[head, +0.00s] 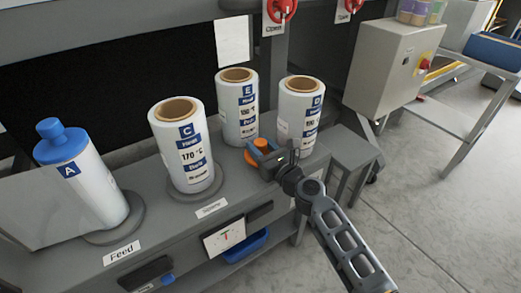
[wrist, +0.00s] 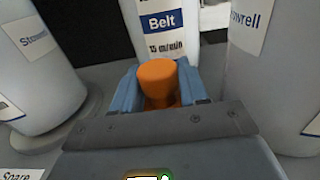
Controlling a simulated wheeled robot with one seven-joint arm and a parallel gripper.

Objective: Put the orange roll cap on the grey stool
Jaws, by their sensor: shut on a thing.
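The orange roll cap (head: 261,143) is held between the jaws of my gripper (head: 268,156), above the grey bench in front of rolls E and D. In the wrist view the cap (wrist: 157,80) stands between the two blue fingers (wrist: 159,88), its round top showing and its lower part hidden by the gripper. The grey stool (head: 352,149) appears to be the low flat-topped piece at the right end of the bench, right of my gripper.
White rolls C (head: 182,150), E (head: 238,110) and D (head: 299,117) stand upright close around my gripper. Roll A (head: 82,185) wears a blue cap (head: 61,140) at left. A grey control box (head: 392,65) stands behind the stool. Floor (head: 450,220) at right is clear.

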